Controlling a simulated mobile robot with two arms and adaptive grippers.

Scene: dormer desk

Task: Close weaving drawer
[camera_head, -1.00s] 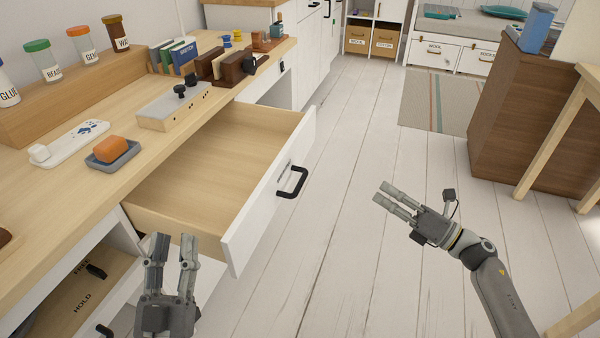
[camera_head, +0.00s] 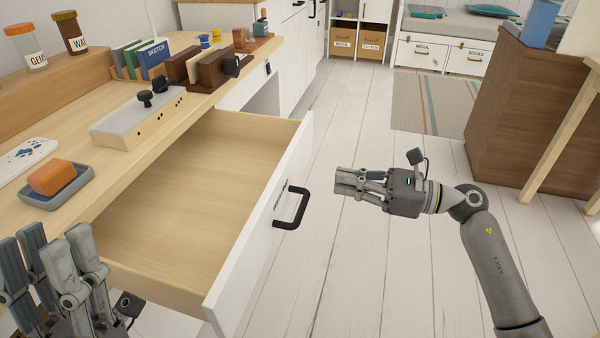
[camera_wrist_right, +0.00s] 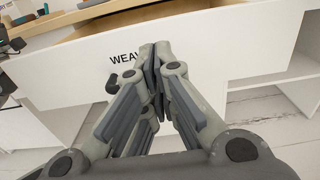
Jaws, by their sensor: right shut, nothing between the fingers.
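The weaving drawer (camera_head: 258,262) is pulled well out from under the desk, and its inside looks empty. Its white front has a black handle (camera_head: 291,210). In the right wrist view, the drawer front (camera_wrist_right: 230,52) carries dark lettering beginning "WEAV", partly covered by my fingers. My right gripper (camera_head: 338,181) is shut and empty, to the right of the drawer front and apart from it, pointing toward it. In the right wrist view, its fingertips (camera_wrist_right: 157,55) meet before the front, with part of the handle (camera_wrist_right: 112,84) left of them. My left gripper (camera_head: 58,255) is open and empty at the lower left, near the drawer's near side.
A brown cabinet (camera_head: 525,130) stands at right. The pale plank floor (camera_head: 370,260) between is clear.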

